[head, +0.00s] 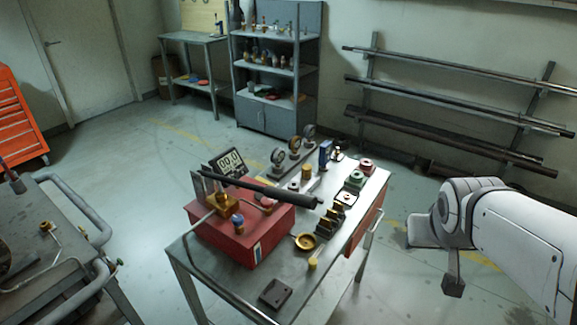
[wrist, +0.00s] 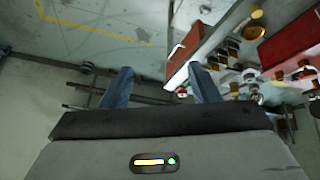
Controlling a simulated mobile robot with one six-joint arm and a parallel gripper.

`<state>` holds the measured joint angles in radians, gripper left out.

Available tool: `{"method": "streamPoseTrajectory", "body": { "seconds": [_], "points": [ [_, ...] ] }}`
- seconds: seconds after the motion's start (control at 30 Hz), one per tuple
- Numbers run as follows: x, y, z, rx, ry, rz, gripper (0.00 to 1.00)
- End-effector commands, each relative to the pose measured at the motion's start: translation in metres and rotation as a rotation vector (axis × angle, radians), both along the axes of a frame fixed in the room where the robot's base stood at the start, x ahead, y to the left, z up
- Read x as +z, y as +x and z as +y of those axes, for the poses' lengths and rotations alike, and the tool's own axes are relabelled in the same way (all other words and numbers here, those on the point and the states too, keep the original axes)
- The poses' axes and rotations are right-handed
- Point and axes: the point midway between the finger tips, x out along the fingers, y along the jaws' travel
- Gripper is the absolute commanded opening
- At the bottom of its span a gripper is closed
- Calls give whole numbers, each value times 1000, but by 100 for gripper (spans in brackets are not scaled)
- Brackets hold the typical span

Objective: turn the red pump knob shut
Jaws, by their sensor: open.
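The red pump box (head: 240,228) sits on the near left part of the grey workbench. A red knob (head: 268,202) shows on its top, partly hidden under the long black pump handle (head: 265,190). A blue knob (head: 237,219) stands at the box's near side. In the wrist view a red box (wrist: 288,42) shows at upper right; I cannot tell the knob there. My gripper (wrist: 160,72) is open and empty, its two fingers apart. In the head view my arm's end hangs at the right, off the bench and well away from the knob.
The workbench (head: 235,292) also carries gauges (head: 278,157), a digital display (head: 230,162), green and red valve parts (head: 354,179), a brass dish (head: 305,241) and a black tray (head: 275,292). A trolley (head: 60,255) stands left. Pipe racks line the right wall. Floor is clear behind the bench.

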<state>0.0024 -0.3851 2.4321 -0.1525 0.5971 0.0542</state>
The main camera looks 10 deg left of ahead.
Motion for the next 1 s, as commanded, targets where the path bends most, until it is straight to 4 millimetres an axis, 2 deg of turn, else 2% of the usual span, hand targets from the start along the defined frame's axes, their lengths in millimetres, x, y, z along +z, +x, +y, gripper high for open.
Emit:
{"method": "streamPoseTrajectory", "body": {
  "seconds": [0.03, 0.13, 0.2, 0.27, 0.3, 0.43, 0.57, 0.6, 0.7, 0.8, 1.0],
  "points": [
    [-16, 32, 3, 34, -25, -78, 55],
    [-22, 96, 20, 127, -49, -265, 55],
    [-25, 136, 40, 210, -43, -390, 55],
    [-28, 166, 63, 287, -24, -494, 55],
    [-33, 181, 83, 359, 12, -549, 55],
    [-51, 218, 150, 580, 137, -718, 55],
    [-78, 226, 219, 816, 324, -822, 55],
    [-86, 223, 238, 884, 389, -840, 55],
    [-106, 210, 275, 1033, 546, -857, 55],
    [-120, 195, 298, 1138, 674, -852, 55],
    [-130, 178, 317, 1234, 799, -832, 55]
  ]
}}
